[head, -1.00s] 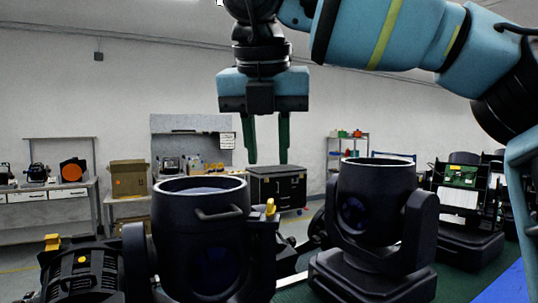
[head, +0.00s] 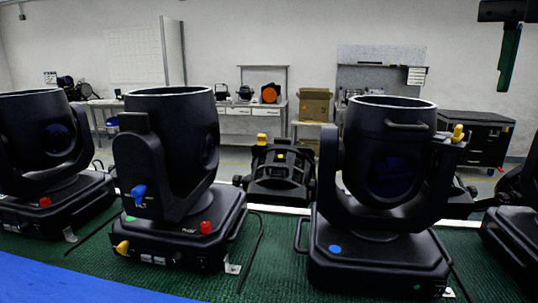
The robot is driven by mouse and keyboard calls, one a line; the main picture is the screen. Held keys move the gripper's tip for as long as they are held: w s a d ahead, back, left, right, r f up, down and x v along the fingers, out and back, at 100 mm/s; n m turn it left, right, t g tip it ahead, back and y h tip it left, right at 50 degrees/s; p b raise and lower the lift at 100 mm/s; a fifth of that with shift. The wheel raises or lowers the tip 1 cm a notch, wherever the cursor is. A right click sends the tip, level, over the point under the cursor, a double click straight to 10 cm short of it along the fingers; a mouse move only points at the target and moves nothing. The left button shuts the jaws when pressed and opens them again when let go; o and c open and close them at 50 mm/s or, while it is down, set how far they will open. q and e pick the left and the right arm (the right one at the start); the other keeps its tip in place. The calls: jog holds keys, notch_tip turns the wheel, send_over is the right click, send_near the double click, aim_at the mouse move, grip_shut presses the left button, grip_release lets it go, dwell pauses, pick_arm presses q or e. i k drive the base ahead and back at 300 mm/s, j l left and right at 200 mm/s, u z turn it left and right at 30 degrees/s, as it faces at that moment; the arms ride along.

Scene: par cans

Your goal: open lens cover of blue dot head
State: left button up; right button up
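The blue dot head (head: 385,165) is a black moving-light head at right of centre in the head view, its barrel pointing up. A round blue dot (head: 335,249) is on the front of its base. A dark bar handle (head: 407,125) is on its barrel near the rim. A yellow knob (head: 458,133) is at its right side. The barrel's top is seen nearly edge-on, so I cannot tell the lens cover's state. My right gripper (head: 507,80) is at the top right edge, above and apart from this head, open. Only one finger shows. My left gripper is not in view.
A second head (head: 172,150) with a green dot (head: 130,219) stands left of centre, and another head (head: 40,135) at far left. A low black fixture (head: 280,172) lies between and behind. Green matting (head: 275,270) shows between bases. A black case (head: 475,135) stands behind.

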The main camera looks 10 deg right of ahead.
aim_at(392, 119)
jog(key=k, duration=1.25)
